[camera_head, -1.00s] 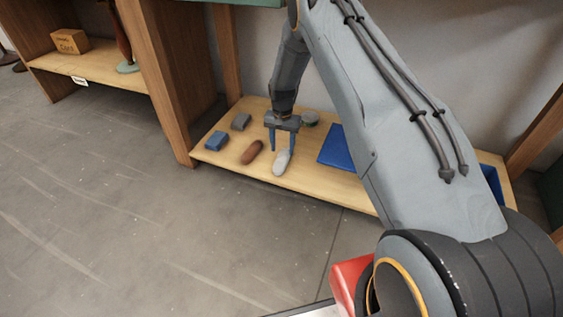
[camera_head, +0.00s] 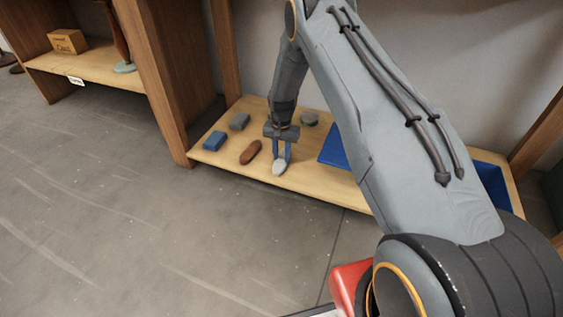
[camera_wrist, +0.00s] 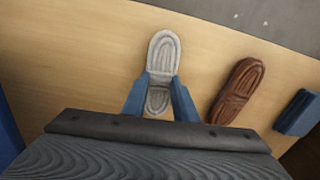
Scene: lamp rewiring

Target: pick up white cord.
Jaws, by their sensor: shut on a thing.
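The white cord (camera_head: 279,168) is a pale oval bundle at the front part of the low wooden shelf in the head view. In the wrist view the white cord (camera_wrist: 162,52) lies lengthwise between my blue fingers. My gripper (camera_head: 281,158) points down over it, and in the wrist view my gripper (camera_wrist: 160,82) is shut on the cord's middle. The cord appears to be at shelf level; I cannot tell whether it is lifted. Part of it is hidden by the fingers.
A brown cord bundle (camera_head: 250,152) lies just left of the white one. A blue block (camera_head: 214,141) and a grey block (camera_head: 240,121) lie further left. A round green-rimmed item (camera_head: 309,119) sits behind. The wooden shelf (camera_head: 222,160) has upright posts.

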